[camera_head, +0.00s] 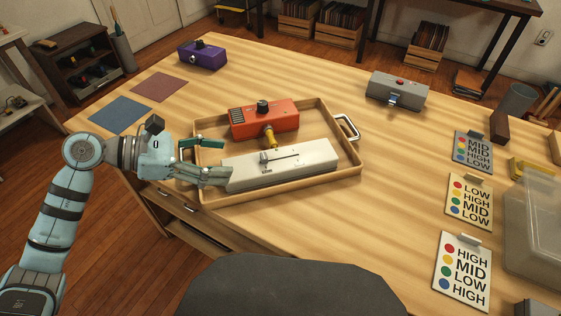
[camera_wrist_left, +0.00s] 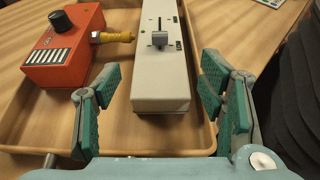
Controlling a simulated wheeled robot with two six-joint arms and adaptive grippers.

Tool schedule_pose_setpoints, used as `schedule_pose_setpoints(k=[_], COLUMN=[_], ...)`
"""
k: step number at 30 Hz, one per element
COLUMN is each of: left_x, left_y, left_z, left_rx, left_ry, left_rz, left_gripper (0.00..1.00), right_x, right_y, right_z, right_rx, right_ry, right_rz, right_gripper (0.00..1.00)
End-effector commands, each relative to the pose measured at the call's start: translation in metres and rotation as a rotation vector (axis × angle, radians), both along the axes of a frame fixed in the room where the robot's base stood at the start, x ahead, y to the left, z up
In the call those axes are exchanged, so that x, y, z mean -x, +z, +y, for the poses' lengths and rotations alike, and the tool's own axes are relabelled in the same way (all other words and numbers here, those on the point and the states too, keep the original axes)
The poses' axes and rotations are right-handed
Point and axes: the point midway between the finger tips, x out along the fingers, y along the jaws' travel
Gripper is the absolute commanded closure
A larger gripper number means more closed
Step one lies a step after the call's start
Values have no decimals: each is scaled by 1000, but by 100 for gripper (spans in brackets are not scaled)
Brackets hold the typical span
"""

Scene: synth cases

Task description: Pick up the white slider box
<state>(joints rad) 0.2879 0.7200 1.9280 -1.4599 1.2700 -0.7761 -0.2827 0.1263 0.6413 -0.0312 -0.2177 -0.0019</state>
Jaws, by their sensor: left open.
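The white slider box (camera_head: 290,168) lies lengthwise in the front part of a wooden tray (camera_head: 352,172) on the table. Its slider knob is on the top face. It also shows in the left wrist view (camera_wrist_left: 158,85), with its near end between the green fingers. My left gripper (camera_head: 208,160) is open at the box's left end, in the head view. In the left wrist view its fingers (camera_wrist_left: 160,100) stand apart on both sides of the box, with a gap on each side. My right gripper is not in view.
An orange box (camera_head: 262,122) with a black knob and yellow plug lies behind the white box in the tray. The tray has a metal handle (camera_head: 347,128). A purple box (camera_head: 202,56) and grey box (camera_head: 398,92) stand farther back. Sign cards (camera_head: 462,268) and a clear bin are right.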

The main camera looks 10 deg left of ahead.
Motion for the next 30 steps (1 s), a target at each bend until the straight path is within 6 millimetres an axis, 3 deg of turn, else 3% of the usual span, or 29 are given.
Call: schedule_pose_setpoints(k=[3, 5, 11, 18, 25, 30], left_x=[-10, -14, -21, -37, -38, -38], left_y=[-9, -14, -19, -29, -30, -30], left_z=[-24, -32, -49, -89, -92, -92], left_rx=[9, 8, 6, 8, 4, 5], left_ry=[0, 1, 1, 3, 3, 3], left_rz=[-1, 1, 1, 4, 4, 4], left_gripper=[37, 37, 37, 37, 37, 62], right_x=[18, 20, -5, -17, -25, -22], right_y=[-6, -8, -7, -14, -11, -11], right_z=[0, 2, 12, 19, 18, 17], right_rx=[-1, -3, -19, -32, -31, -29], right_ry=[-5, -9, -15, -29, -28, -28], right_rz=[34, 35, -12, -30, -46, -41], right_gripper=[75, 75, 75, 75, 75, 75])
